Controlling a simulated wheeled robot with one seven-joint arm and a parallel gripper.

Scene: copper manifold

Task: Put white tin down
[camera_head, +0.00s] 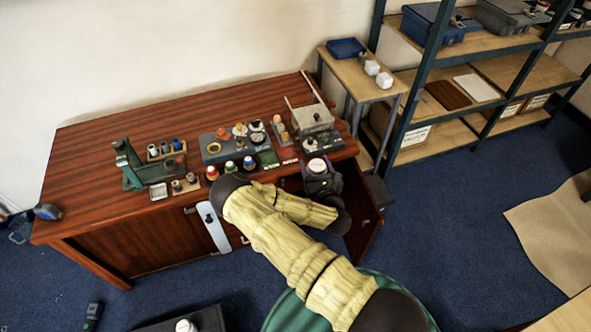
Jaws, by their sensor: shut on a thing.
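The white tin (317,165) shows as a small pale round top at the end of my arm, just off the front right edge of the wooden cabinet top (95,172). My gripper (316,174) is shut on it from the near side. The tin's lower part is hidden by the gripper. I cannot tell whether its base touches anything.
Several coloured-capped bottles and small devices crowd the middle and right of the top. A green stand (131,165) is at the left. An open cabinet door (366,212) hangs below my gripper. A side table (352,75) and shelving (429,75) stand at the right.

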